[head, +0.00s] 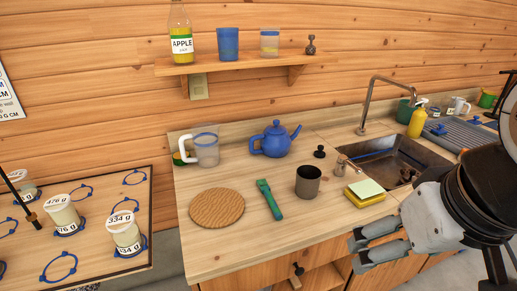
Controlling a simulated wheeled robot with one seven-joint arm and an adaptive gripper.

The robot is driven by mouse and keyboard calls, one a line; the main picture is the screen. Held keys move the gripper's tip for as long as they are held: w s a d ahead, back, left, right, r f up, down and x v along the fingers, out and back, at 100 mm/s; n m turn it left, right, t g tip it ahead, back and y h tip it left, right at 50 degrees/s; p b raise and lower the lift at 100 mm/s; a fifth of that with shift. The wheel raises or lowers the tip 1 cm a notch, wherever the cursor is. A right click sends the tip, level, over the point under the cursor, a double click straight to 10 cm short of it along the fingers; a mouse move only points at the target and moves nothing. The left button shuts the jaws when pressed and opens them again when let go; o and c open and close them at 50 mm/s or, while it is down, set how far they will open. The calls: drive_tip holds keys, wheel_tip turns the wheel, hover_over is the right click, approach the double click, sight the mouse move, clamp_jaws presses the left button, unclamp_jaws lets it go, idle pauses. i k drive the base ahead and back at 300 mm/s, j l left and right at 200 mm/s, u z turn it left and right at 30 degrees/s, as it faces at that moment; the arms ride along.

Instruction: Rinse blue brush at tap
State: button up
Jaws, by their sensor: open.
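A thin blue strip (376,153), perhaps the blue brush's handle, lies at the back of the steel sink (410,151); I cannot tell for sure. Small blue pieces (438,130) also lie on the grey draining mat (458,136) right of the sink. The tall grey tap (368,98) rises behind the sink with its spout arching right over the basin; I cannot make out water. My gripper (360,250) is open and empty in front of the counter's front edge, apart from these things. My arm hides part of the right side.
A yellow sponge with a pale green top (366,190) and a dark metal cup (308,182) stand left of the sink. A green-handled tool (268,199), a round wooden board (217,207), a blue teapot (274,140) and a clear jug (205,147) are farther left. A yellow bottle (417,120) stands behind the sink.

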sight(341, 159)
drive_tip(key=i+l, duration=0.85)
